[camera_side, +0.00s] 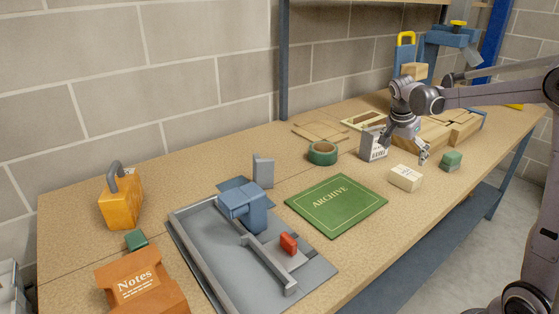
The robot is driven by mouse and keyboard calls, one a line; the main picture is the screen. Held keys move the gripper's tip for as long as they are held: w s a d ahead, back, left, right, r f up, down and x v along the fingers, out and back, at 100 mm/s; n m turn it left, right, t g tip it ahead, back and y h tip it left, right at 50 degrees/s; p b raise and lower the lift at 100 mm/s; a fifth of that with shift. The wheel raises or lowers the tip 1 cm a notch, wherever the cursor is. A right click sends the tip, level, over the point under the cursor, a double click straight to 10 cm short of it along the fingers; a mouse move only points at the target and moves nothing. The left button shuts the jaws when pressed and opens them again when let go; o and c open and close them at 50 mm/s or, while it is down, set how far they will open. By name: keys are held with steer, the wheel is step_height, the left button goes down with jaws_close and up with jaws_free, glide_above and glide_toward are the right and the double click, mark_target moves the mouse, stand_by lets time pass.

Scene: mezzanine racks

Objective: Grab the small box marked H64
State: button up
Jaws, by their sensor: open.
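A small cream box (405,178) lies on the workbench right of the green archive book. Its marking is too small to read, so I cannot tell if it says H64. A grey-white upright box (372,145) with dark print, also not legible as H64, stands left of my gripper. My gripper (423,156) is open and points down just above and behind the cream box. It looks empty, and I see no contact with the cream box.
A small green block (451,161) is close on the right of my gripper. A roll of green tape (323,153), the archive book (336,206) and a grey tray (190,244) with a blue device lie left. Wooden blocks (465,127) stand behind. Bare tabletop lies in front of the cream box.

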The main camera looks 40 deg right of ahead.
mark_target(407, 173)
steer(key=x, duration=0.5)
steer(key=shift+d+x, duration=0.2)
steer(key=shift+x, duration=1.15)
steer(key=shift+d+x, duration=0.25)
steer(key=shift+x, duration=1.1)
steer(key=shift+s+r, duration=0.15)
steer(key=c, duration=1.1)
